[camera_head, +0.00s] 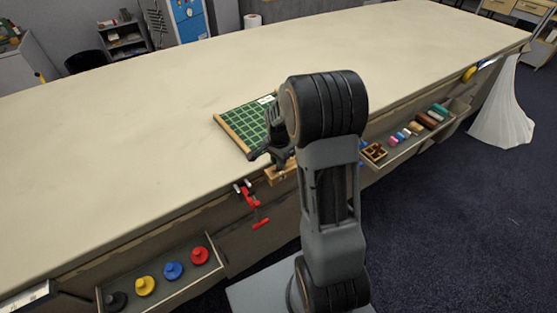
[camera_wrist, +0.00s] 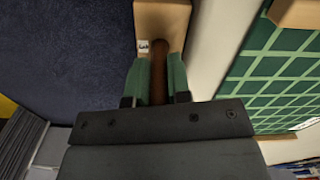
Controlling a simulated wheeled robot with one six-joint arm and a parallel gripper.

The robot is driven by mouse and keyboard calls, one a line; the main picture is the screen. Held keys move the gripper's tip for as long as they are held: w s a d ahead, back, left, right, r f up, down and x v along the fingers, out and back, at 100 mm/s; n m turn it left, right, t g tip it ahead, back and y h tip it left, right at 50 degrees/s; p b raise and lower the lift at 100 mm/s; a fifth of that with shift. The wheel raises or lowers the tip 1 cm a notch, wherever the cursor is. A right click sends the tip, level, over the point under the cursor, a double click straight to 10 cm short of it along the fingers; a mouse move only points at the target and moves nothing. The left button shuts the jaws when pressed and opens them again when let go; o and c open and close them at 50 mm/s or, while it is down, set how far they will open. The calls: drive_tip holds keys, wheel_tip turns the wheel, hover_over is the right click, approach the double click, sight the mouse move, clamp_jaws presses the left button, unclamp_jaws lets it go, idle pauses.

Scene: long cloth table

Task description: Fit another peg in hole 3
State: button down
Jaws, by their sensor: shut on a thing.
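In the wrist view my gripper (camera_wrist: 158,78) is shut on a brown peg (camera_wrist: 159,62), held between its green finger pads. The peg's far end overlaps a light wooden block (camera_wrist: 178,14) with a small white label (camera_wrist: 143,46); its lettering is too small to read surely. I cannot tell whether the peg is in a hole or only over or against the block. No hole number can be made out. In the head view my gripper (camera_head: 268,153) is at the table's front edge, just above the wooden block (camera_head: 279,175), and my arm hides part of the area.
A green gridded board (camera_head: 238,123) with wooden edges lies on the cloth table (camera_head: 130,140) behind the block. A red clamp (camera_head: 250,196) hangs at the edge.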

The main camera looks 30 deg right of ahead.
drive_tip(key=shift+f, duration=0.15)
drive_tip(key=c, duration=1.1)
unclamp_jaws()
drive_tip(key=shift+o, duration=0.2)
wheel_tip(320, 180, up, 11)
drive_tip(key=shift+r, duration=0.1)
drive_tip(key=s+a+r+n+t, duration=0.2)
drive_tip(key=s+a+n, duration=0.3)
drive_tip(key=s+n, duration=0.2)
drive_tip(key=s+a+r+n+t, duration=0.2)
drive_tip(key=s+a+r+n, duration=0.1)
drive_tip(key=s+n, duration=0.4)
drive_tip(key=shift+s+a, duration=0.85)
drive_tip(key=shift+s, duration=0.2)
